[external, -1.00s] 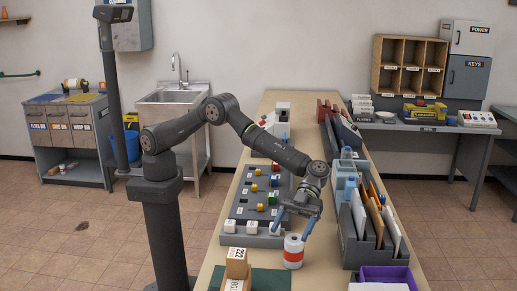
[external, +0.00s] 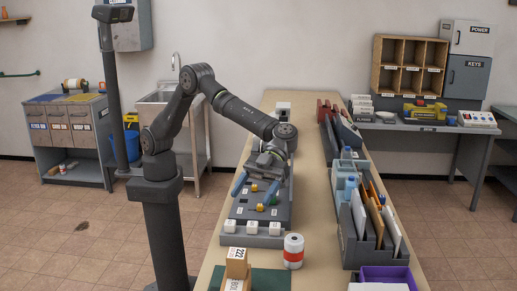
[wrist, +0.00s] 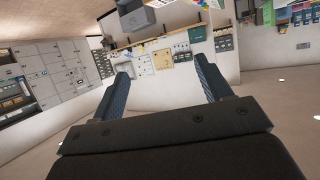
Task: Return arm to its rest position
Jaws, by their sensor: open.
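My gripper (external: 256,190) is open with nothing between its fingers. The white and red roll (external: 293,251) stands upright on the table to the front right of the board, apart from my gripper.
The grey board (external: 240,210) holds several coloured pegs and white blocks. A file rack (external: 350,235) with envelopes stands at the table's right edge. A strip of bare table (external: 312,200) lies right of the board.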

